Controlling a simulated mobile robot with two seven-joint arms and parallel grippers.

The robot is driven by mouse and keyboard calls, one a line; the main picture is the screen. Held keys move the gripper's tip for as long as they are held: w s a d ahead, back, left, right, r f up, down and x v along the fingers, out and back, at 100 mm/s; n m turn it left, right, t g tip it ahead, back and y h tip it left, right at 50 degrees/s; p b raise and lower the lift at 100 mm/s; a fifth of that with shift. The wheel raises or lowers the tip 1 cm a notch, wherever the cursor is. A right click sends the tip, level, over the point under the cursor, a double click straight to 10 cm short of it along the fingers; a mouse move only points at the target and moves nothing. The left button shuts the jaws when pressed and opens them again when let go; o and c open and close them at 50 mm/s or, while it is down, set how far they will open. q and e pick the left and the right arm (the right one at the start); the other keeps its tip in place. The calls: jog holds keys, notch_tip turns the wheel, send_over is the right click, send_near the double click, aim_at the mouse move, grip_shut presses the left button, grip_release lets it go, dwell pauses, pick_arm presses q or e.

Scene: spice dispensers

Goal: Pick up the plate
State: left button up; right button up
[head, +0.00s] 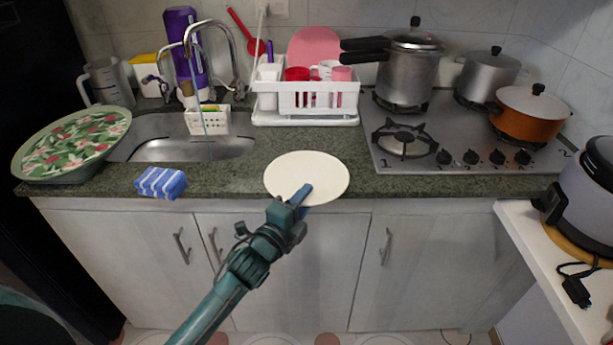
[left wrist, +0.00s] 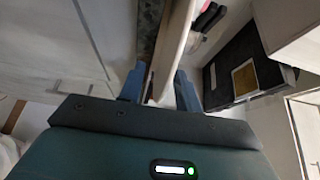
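The plate (head: 307,174) is round and cream-white. It lies flat at the front edge of the counter, its near rim reaching out over the edge. My left gripper (head: 302,194) is at that near rim in the head view, one blue finger showing over the plate. In the left wrist view the plate (left wrist: 174,42) shows edge-on, and its rim comes in between the two blue fingers of my left gripper (left wrist: 160,86). The fingers stand apart, with the rim between them and not clearly pinched. My right gripper is in neither view.
A blue striped sponge (head: 161,183) lies left of the plate. A dish rack (head: 305,102) stands behind it, the sink (head: 190,140) back left, a gas stove (head: 450,142) with pots to the right. A patterned tray (head: 70,143) is far left. Cabinets are below.

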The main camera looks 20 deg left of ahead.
pick_arm(q)
jog(key=shift+c, duration=0.5)
grip_shut()
notch_tip(320, 180, up, 10)
jog(key=shift+f+p, duration=0.15)
jog(key=shift+p, duration=0.4)
jog(key=shift+s, duration=0.15)
jog(key=s+a+f+n+y+p, duration=0.1)
jog(key=s+a+n+y+p, duration=0.1)
jog(key=s, duration=1.3)
jog(key=shift+s+a+f+n+t+y, duration=0.2)
jog(key=shift+s+a+n+t+y, duration=0.15)
jog(key=shift+a+y, duration=0.7)
jog(key=shift+d, duration=0.2)
